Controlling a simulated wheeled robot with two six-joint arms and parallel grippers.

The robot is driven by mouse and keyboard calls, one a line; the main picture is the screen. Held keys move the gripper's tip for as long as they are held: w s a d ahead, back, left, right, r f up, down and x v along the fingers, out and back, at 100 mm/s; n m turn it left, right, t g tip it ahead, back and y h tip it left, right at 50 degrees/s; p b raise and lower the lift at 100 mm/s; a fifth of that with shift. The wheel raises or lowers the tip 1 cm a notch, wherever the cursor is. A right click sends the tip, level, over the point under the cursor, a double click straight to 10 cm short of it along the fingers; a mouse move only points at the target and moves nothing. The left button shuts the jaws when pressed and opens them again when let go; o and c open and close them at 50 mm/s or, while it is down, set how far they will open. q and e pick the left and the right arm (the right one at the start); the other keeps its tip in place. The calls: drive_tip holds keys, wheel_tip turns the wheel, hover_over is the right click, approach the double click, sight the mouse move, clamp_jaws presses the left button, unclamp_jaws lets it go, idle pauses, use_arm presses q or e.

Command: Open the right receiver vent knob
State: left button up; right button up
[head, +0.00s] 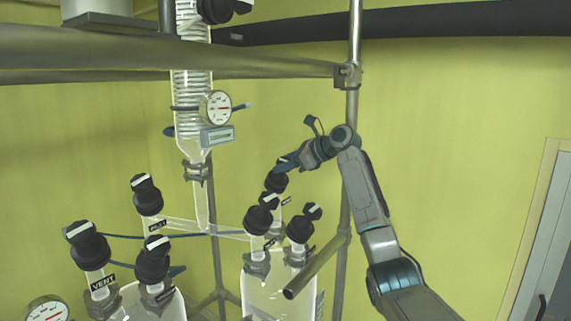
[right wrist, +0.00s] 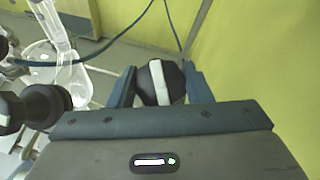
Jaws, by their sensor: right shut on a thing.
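My right gripper (head: 283,168) reaches in from the right and is shut on a black knob (head: 275,184) with a white stripe at the back of the right glass receiver (head: 272,291). In the right wrist view the knob (right wrist: 151,88) sits between the two blue fingers of the gripper (right wrist: 161,84), its white stripe running nearly lengthwise between them. A small label beside the knob's neck is too small to read. My left gripper is not in view.
Several other black knobs stand close in front, including one on the right receiver (head: 300,229). A left vessel carries a VENT label (head: 103,282). A glass condenser (head: 192,80) and a pressure gauge (head: 215,107) hang above. A metal post (head: 345,200) stands just right.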

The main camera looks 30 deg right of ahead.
drive_tip(key=shift+n, duration=0.3)
drive_tip(key=o, duration=1)
drive_tip(key=shift+r, duration=0.1)
drive_tip(key=shift+r+b, duration=0.4)
drive_tip(key=shift+b, duration=0.2)
drive_tip(key=shift+s+a+r+b, duration=0.1)
drive_tip(key=shift+s+r+b, duration=0.05)
drive_tip(key=shift+r+b, duration=0.45)
drive_tip(key=shift+s+a+r+b, duration=0.1)
drive_tip(key=shift+r+b, duration=0.4)
drive_tip(key=shift+b, duration=0.05)
drive_tip(key=s+a+r+b, duration=0.2)
drive_tip(key=s+a+b, duration=0.6)
drive_tip(key=s, duration=0.5)
